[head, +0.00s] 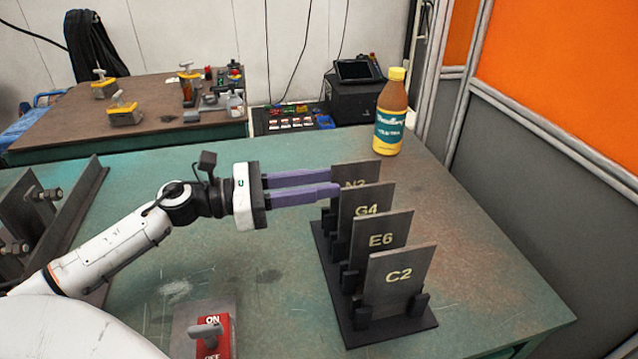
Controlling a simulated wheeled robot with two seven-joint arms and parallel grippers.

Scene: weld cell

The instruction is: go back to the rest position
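My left gripper (335,181) reaches in from the left, level, with two purple fingers slightly apart. Its fingertips are at the left edge of the rearmost plate, marked N2 (365,173). The nearer fingertip shows in front of that plate, and the farther tip is hidden behind its edge. A visible gap lies between the fingers. My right gripper is not in view.
Plates G4 (376,205), E6 (390,236) and C2 (403,276) stand upright in a black rack (365,338). A bottle (388,137) stands behind. An orange-grey partition (560,130) borders the right.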

